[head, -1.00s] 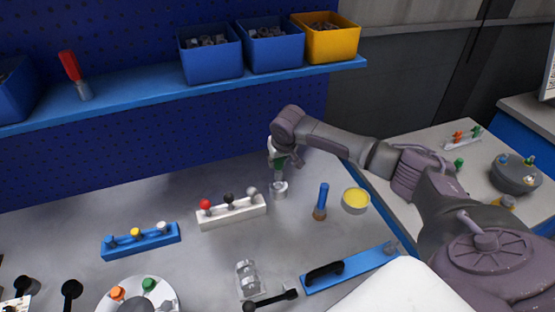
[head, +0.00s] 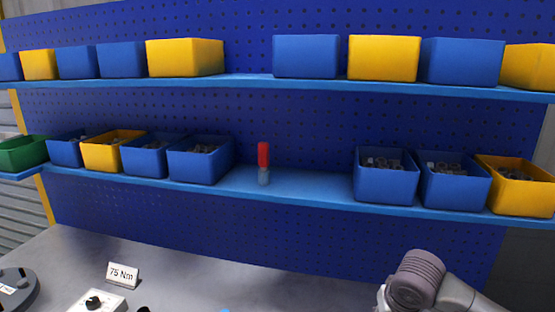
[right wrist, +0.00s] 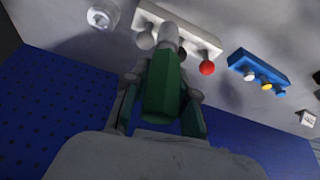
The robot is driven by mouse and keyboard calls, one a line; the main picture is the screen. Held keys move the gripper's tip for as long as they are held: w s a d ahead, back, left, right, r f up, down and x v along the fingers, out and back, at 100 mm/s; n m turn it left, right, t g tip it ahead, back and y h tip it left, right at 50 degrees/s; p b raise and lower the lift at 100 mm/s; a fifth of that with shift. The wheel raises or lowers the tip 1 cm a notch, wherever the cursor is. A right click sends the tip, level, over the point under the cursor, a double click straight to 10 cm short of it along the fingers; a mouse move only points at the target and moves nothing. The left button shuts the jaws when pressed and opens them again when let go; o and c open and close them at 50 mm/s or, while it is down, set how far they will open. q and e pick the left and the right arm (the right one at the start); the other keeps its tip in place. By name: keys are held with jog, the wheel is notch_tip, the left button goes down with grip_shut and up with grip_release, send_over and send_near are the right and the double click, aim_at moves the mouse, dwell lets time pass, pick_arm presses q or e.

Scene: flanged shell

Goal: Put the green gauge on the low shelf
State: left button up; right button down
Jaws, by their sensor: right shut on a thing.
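The green gauge (right wrist: 162,92) has a green handle and a paler grey tip. In the right wrist view it sits between the fingers of my right gripper (right wrist: 163,78), which is shut on it, above the bench. In the head view only part of my right arm shows at the bottom right; its gripper and the gauge are out of that view. The low shelf (head: 300,186) is the blue lower board on the pegboard wall. A red-handled gauge (head: 263,160) with a grey end stands on it. My left gripper is not in view.
Blue bins (head: 201,162) and (head: 386,177) flank the shelf's open stretch, with free room right of the red-handled gauge. An upper shelf (head: 250,80) with bins runs above. A round metal holder (right wrist: 102,14), white rack (right wrist: 200,35) and blue rack (right wrist: 258,70) are on the bench.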

jog(key=s+a+r+n+b, duration=0.1)
jog(key=s+a+r, duration=0.2)
jog(key=s, duration=0.5)
jog(key=shift+s+a+r, duration=0.25)
jog(key=shift+a+r, duration=0.05)
jog(key=shift+a, duration=0.5)
